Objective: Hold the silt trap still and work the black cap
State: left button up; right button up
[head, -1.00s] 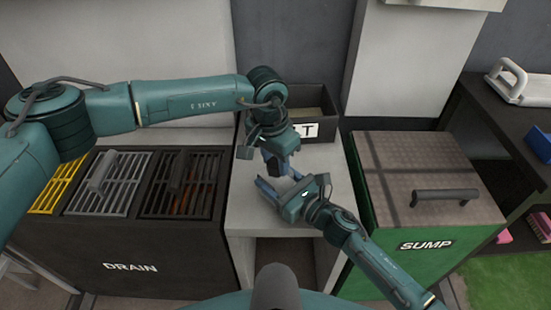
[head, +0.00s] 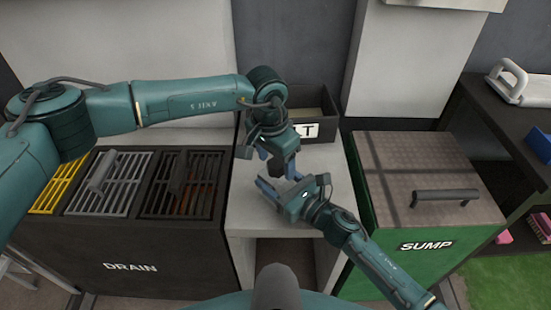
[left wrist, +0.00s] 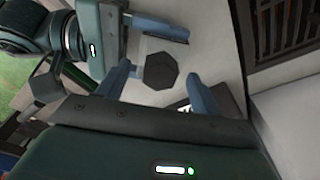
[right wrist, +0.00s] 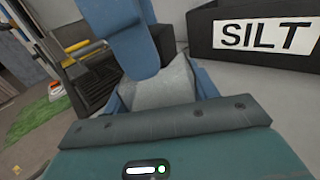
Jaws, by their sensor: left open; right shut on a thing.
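The black cap (left wrist: 161,71) is a dark six-sided piece seen from above in the left wrist view. My left gripper (left wrist: 158,74) is open, with one finger on each side of the cap and visible gaps between. In the head view my left gripper (head: 275,162) is just above my right gripper (head: 282,188). My right gripper is shut on the pale grey silt trap (right wrist: 165,88), whose body shows between its fingers in the right wrist view. In the head view the trap and cap are mostly hidden by the grippers.
A dark bin labelled SILT (head: 305,103) stands at the back of the pale counter (head: 255,217). The DRAIN unit (head: 110,235) with grates is to the left. The green SUMP box (head: 400,250) with a handled lid is to the right. The counter's front is clear.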

pick_arm(q)
jog(key=shift+r, duration=0.1)
jog(key=shift+r, duration=1.95)
jog(key=n, duration=0.5)
jog(key=shift+d+n+y, duration=0.1)
jog(key=shift+n+y, duration=0.2)
jog(key=shift+n, duration=0.1)
jog(key=n, duration=0.6)
jog(key=shift+y, duration=0.4)
jog(key=shift+f, duration=0.15)
jog(key=shift+f, duration=1.9)
